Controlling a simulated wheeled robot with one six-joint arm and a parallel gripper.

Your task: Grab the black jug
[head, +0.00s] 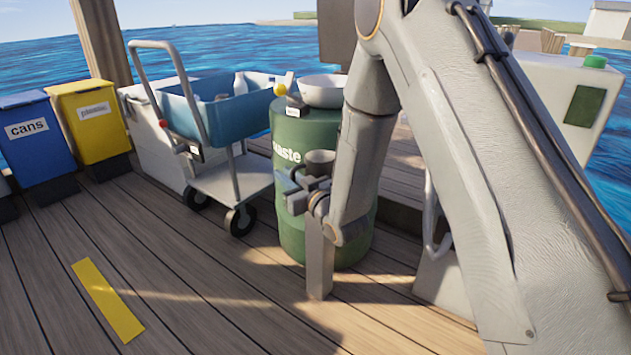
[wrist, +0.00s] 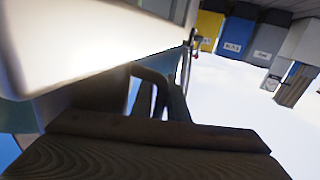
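I cannot make out a black jug for sure in the head view. In the wrist view, a dark shape with a loop like a handle (wrist: 152,76) shows near the middle; I cannot tell whether it is the jug. My gripper (head: 289,190) is in front of the green waste barrel (head: 345,235) in the head view, pointing left. Its two short grey prongs stand apart, with nothing seen between them. The gripper's fingers cannot be made out in the wrist view. My arm hides much of the right side of the head view.
A cart with a blue tub (head: 225,112) stands left of the barrel. A white bowl (head: 322,90) and a yellow ball-like thing (head: 280,89) are on the barrel. Blue (head: 38,140) and yellow (head: 90,122) bins stand at the left. The front-left deck is clear around a yellow strip (head: 107,300).

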